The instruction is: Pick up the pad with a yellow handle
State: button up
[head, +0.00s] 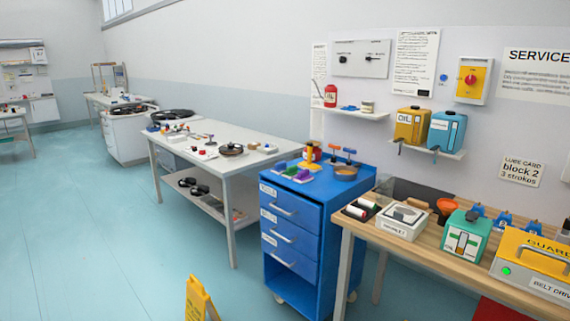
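A blue drawer cart (322,207) stands near the middle. On its top, at the left, a few small coloured pieces sit close together, among them a green one (291,171) and a purple one (303,174). A yellow upright item (311,160) stands behind them, by a red container. A brown bowl-like item (346,172) sits to the right, with orange and blue knobbed handles behind it. These are too small to tell which, if any, is the pad with a yellow handle. My gripper is not in view.
A wooden bench (424,246) at right carries a white boxed device (402,221), a green box (463,235) and a yellow guard (537,262). A white table (262,157) stands behind left. A yellow floor sign (198,300) stands in front. The floor at left is clear.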

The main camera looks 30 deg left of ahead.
aim_at(312, 167)
jog(key=u, duration=0.5)
jog(key=i, duration=0.55)
jog(key=u, duration=0.7)
jog(key=i, duration=0.6)
jog(key=u, duration=0.3)
